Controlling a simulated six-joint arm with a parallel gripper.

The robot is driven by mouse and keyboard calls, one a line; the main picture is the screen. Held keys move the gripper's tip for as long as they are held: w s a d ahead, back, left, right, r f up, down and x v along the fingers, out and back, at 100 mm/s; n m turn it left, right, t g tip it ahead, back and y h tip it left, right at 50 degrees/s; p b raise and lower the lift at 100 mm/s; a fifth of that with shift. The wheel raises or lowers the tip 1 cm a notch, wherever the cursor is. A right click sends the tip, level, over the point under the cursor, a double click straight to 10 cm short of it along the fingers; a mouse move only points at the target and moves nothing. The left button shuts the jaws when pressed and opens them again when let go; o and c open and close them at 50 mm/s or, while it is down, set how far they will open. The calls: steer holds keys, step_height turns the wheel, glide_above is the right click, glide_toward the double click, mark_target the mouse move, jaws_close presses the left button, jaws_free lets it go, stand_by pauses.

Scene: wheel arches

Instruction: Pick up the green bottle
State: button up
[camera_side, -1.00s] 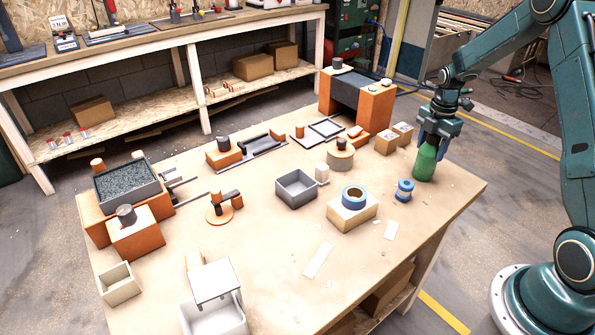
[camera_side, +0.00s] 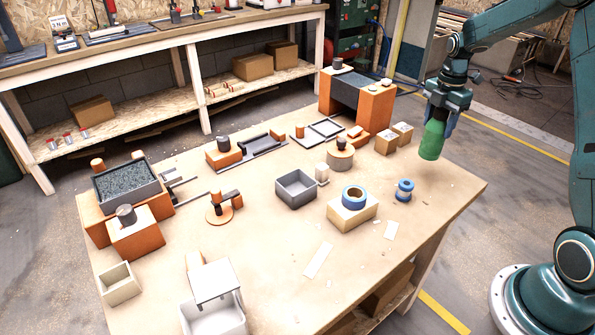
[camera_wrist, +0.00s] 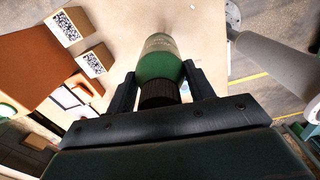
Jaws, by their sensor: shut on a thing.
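The green bottle (camera_side: 432,139) hangs from my gripper (camera_side: 440,113) above the right end of the table. My gripper is shut on its upper part, with the fingers on either side. The bottle is close to upright with a slight tilt, and its base looks clear of the tabletop. In the wrist view the green bottle (camera_wrist: 158,62) lies between the two dark fingers of my gripper (camera_wrist: 160,80). Its dark ribbed cap is nearest the camera.
Two small cardboard boxes (camera_side: 386,142) and a blue spool (camera_side: 404,190) stand near the bottle. A blue tape roll (camera_side: 353,197) rests on a wooden block. The orange-sided stand (camera_side: 373,108) is behind. Bare tabletop (camera_side: 450,190) lies at the right edge.

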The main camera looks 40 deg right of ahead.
step_height(320, 180, up, 12)
steer(key=shift+r, duration=0.2)
stand_by(0.7)
